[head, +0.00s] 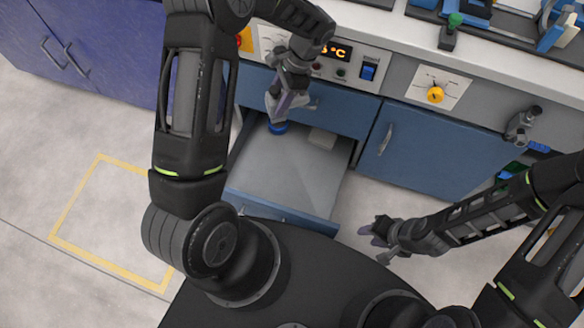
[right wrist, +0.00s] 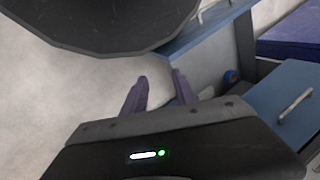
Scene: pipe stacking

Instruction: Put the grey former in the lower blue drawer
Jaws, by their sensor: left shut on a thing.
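My left gripper (head: 277,112) points down into the open lower blue drawer (head: 285,180), near its back left. It is shut on a small grey piece, which I take to be the grey former (head: 271,106); the fingers hide much of it. A blue round part (head: 277,128) shows directly below the fingertips, and a blue round thing also shows in the right wrist view (right wrist: 231,76). I cannot tell whether it touches the drawer floor. My right gripper (head: 368,236) is empty, its fingers apart, over the floor right of the drawer; they also show in the right wrist view (right wrist: 160,88).
A pale block (head: 322,138) lies at the back of the drawer. A closed blue upper drawer (head: 345,112) is above it, and a blue cabinet door (head: 420,150) is to the right. The worktop edge and control panel are above. Clear floor lies around.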

